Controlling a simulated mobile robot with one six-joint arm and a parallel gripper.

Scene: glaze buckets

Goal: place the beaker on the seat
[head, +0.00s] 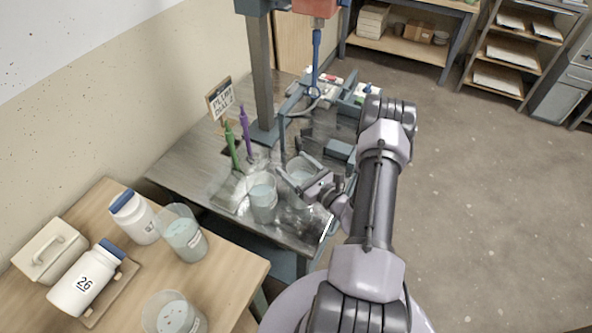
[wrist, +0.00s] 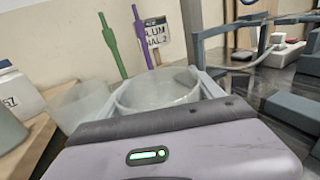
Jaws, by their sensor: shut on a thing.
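My gripper (head: 300,178) is shut on a clear beaker (head: 299,170), which stays upright between its fingers. In the wrist view the held beaker (wrist: 158,94) fills the space between the fingers. It is over the dark worktable, near the base of the stand with the mixer column; I cannot tell whether its bottom touches anything. The seat cannot be clearly made out; the arm and beakers hide part of the area. A second clear beaker (head: 262,192) stands on the worktable just left of my gripper.
A green tool (head: 231,147) and a purple tool (head: 245,130) stand upright behind, near a small sign (head: 220,98). The column (head: 262,75) rises behind the held beaker. A wooden table at left holds two more beakers (head: 184,237) and white jars (head: 86,283).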

